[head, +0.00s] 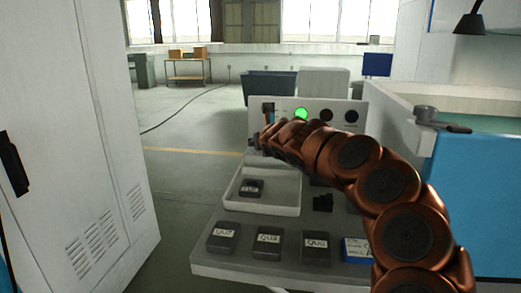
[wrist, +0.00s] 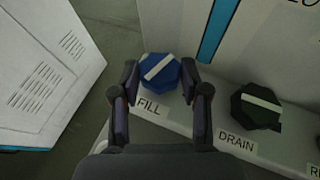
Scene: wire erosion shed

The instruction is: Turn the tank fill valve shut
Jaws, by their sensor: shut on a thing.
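The tank fill valve is a blue faceted knob (wrist: 161,72) with a white bar across its top, above the label FILL (wrist: 149,107) in the wrist view. The bar slants from lower left to upper right. My gripper (wrist: 160,78) is shut on this knob, one finger on its left side and one on its right. In the head view the knob cannot be made out behind my copper arm, which reaches to the left end of the control panel (head: 376,110).
A dark DRAIN knob (wrist: 257,107) sits right of the fill knob. The panel has a lit green lamp (head: 302,115). On the bench are a white tray (head: 262,207) and several labelled dark blocks (head: 268,243). A white cabinet (head: 85,150) stands left, a blue-sided tank (head: 480,190) right.

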